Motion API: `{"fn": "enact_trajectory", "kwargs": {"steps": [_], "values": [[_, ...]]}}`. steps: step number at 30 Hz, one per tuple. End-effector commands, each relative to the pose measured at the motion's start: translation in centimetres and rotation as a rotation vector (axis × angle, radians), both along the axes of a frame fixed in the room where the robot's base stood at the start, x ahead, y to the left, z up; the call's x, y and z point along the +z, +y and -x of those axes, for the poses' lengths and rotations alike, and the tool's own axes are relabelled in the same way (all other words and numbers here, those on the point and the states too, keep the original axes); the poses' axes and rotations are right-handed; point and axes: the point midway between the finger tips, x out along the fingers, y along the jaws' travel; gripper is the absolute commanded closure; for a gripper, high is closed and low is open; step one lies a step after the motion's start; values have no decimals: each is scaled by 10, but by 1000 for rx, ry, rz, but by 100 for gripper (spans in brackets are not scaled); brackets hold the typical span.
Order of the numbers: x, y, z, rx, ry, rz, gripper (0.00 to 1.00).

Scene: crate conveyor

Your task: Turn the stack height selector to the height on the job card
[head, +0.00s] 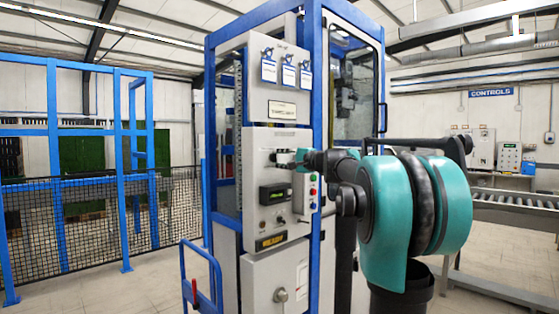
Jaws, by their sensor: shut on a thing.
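The grey control panel (256,185) is on the front of a blue-framed cabinet. The stack height selector (279,156) is a small knob high on this panel, partly hidden by my gripper. My gripper (286,160) reaches in from the right and is shut on the selector. Its setting and scale are too small to read. Several hanging tags (288,76) and a framed plate (282,111) are above; I cannot tell which is the job card, and their print is not legible.
Below the selector are a dark display with green characters (275,194) and coloured push buttons (312,191). A blue handrail (200,280) stands at the lower left, before a mesh fence (80,210). A roller conveyor (515,207) is at the right, behind my arm.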

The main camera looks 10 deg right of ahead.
Motion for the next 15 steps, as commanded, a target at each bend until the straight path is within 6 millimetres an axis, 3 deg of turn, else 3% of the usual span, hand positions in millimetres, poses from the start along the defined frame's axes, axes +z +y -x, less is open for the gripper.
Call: {"fn": "enact_trajectory", "kwargs": {"steps": [15], "values": [[-1,0,1,1,-52,75,100]]}}
